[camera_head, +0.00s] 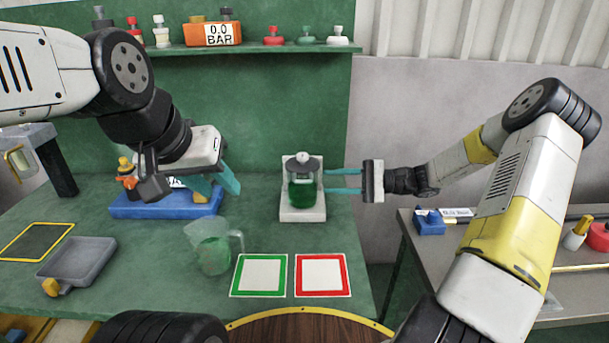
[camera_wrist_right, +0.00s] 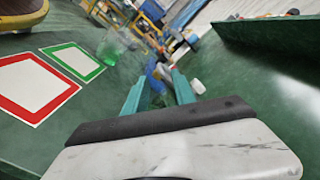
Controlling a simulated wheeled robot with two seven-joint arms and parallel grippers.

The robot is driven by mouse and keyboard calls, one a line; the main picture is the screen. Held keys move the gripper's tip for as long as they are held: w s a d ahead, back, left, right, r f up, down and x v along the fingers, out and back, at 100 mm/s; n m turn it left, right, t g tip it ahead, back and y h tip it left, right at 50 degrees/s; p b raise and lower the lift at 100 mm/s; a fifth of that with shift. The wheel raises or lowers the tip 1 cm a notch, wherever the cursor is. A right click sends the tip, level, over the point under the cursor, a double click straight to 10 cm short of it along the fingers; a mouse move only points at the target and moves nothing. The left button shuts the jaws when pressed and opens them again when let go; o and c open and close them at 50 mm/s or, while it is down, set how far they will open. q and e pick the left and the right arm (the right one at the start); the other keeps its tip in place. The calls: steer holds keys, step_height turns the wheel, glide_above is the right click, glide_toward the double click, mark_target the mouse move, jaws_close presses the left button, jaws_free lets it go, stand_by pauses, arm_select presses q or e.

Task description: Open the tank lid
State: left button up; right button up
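The tank (camera_head: 302,194) is a small clear vessel of green liquid on a pale stand (camera_head: 303,214) at the middle of the green bench. Its dark grey lid (camera_head: 304,167) with a pale knob sits on top and looks closed. My right gripper (camera_head: 328,181) is open and empty just right of the tank, its teal fingers pointing left at it. In the right wrist view the open fingers (camera_wrist_right: 157,95) show, but I cannot clearly make out the tank. My left gripper (camera_head: 224,196) is open and empty, left of the tank, above the blue base.
A clear jug of green liquid (camera_head: 213,250) stands front left of the tank. Green (camera_head: 259,292) and red (camera_head: 322,292) framed squares lie in front. A grey tray (camera_head: 76,264) is at the left.

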mark_target(306, 182)
steer(key=a, duration=0.7)
steer(key=shift+a, duration=0.3)
steer(key=c, duration=0.7)
steer(key=shift+s+f, duration=0.1)
